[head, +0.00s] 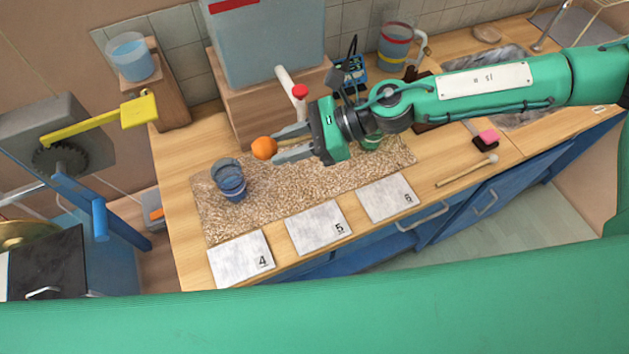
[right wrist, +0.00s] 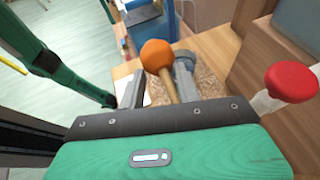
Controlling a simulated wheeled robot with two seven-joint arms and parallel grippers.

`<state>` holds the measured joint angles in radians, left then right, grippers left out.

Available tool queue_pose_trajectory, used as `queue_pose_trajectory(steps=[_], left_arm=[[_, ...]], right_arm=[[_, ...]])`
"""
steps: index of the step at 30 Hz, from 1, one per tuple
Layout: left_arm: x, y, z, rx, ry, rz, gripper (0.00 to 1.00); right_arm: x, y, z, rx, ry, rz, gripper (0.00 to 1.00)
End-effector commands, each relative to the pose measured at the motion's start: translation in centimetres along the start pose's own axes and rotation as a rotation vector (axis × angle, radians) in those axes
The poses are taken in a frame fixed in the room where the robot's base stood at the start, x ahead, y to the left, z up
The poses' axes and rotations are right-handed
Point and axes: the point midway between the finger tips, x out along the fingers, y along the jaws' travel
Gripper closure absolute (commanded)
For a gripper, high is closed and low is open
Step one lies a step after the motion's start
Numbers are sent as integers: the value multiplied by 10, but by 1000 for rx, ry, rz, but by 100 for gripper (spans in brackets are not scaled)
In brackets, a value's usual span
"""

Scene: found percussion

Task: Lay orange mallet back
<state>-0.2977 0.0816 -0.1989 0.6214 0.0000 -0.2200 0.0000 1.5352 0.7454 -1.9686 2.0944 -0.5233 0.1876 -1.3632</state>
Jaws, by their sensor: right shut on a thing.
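The orange mallet shows its round orange head (head: 264,148) at the fingertips of my right gripper (head: 279,146) in the head view. In the right wrist view the orange mallet (right wrist: 157,56) has a short stretch of pale wooden handle between the two grey fingers of my right gripper (right wrist: 160,82). The gripper is shut on it, above the speckled mat (head: 280,194). The rest of the handle is hidden by the gripper. White pads numbered 4 (head: 240,249), 5 (head: 318,221) and 6 (head: 387,190) lie along the counter's front. My left gripper is not in view.
A blue-tinted cup (head: 230,184) stands on the mat, left of the gripper. A green cup (head: 372,143) is partly behind my right arm. A pale-headed mallet (head: 465,171) lies on the counter at right.

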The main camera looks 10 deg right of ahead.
Motion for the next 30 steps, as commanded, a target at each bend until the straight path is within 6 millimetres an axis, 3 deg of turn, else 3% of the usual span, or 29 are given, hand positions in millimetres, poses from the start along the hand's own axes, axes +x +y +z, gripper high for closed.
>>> queue_pose_trajectory(steps=[5, 24, 30], left_arm=[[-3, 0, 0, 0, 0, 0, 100], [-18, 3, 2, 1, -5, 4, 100], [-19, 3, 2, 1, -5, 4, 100]], right_arm=[[-1, -2, -13, 1, -1, 11, 93], [48, 0, -129, 2, -1, 11, 93], [56, -1, -149, -2, -2, 9, 93]])
